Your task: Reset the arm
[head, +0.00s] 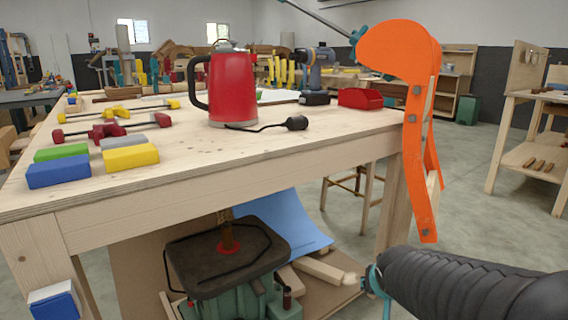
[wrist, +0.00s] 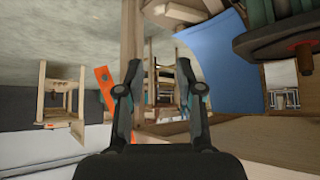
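My gripper (wrist: 160,72) shows in the wrist view with its two dark fingers spread apart and nothing between them. I cannot make out its fingertips in the head view. My dark ribbed arm sleeve enters the head view at the lower right, in front of the workbench (head: 270,170). A curved orange piece with grey bolts (head: 418,130) stands upright at the bench's right corner, with pale wooden strips behind it. An orange strip (wrist: 103,88) shows beside the left finger in the wrist view, apart from the space between the fingers.
A red kettle (head: 232,90), a blue block (head: 58,172), a green block (head: 61,153), a yellow block (head: 130,157) and clamps lie on the bench. A red bin (head: 360,98) and a drill (head: 314,75) stand at its back. A green machine (head: 228,285) and blue sheet (head: 283,222) are underneath.

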